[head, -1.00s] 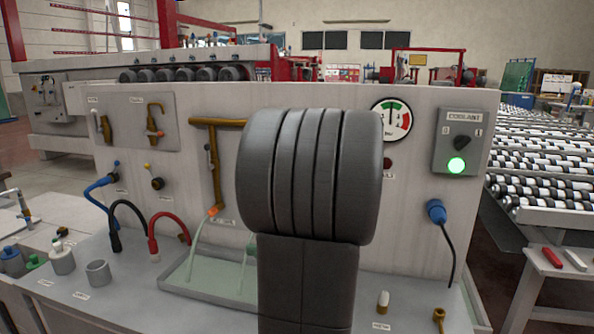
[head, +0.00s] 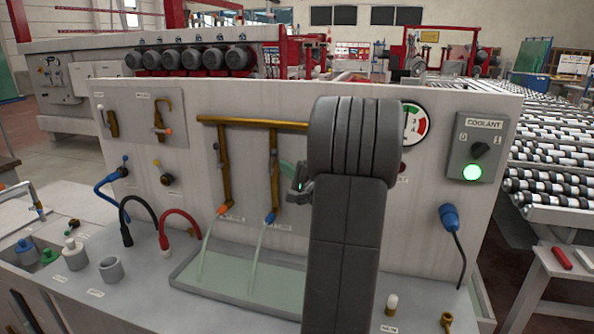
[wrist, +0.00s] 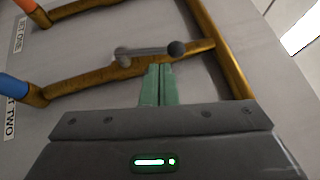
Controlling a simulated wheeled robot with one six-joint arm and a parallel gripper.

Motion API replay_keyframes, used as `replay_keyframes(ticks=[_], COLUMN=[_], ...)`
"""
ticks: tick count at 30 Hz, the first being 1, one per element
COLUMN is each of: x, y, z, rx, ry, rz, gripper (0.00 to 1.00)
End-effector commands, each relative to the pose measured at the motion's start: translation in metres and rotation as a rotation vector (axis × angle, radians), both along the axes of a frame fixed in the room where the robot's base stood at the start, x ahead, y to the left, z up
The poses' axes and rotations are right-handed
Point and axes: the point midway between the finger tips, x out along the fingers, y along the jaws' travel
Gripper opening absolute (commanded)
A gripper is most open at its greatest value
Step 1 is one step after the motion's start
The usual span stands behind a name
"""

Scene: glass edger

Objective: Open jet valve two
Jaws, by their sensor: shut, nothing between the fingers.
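The jet two pipe (head: 274,165) is a brass pipe with a blue nozzle (head: 270,217), and a pale stream falls from it. The blue nozzle also shows in the wrist view (wrist: 12,88), beside a label ending in "TWO" (wrist: 10,122). A grey lever (wrist: 145,52) with a dark ball end (wrist: 176,48) lies roughly along this brass pipe. My gripper (wrist: 157,68) is shut and empty, its green fingertips just below the lever, near its ball end. Whether they touch it I cannot tell. In the head view my arm partly hides my gripper (head: 300,182).
The jet one pipe (head: 222,165) with an orange nozzle (head: 221,209) stands to the left, also streaming. A shallow tray (head: 185,282) lies below. A coolant switch box (head: 482,146) with a lit green lamp and a blue plug (head: 449,216) are at right.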

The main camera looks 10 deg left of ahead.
Motion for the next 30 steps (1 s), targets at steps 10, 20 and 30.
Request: replay_keyframes(ticks=[10,20,30], x=[0.012,0.012,0.013], y=[0.012,0.016,0.031], z=[0.003,0.006,0.014], rx=[-0.001,-0.033,-0.23], ry=[0.0,0.006,0.044], rz=[0.0,0.002,0.004], gripper=[0.0,0.0,0.0])
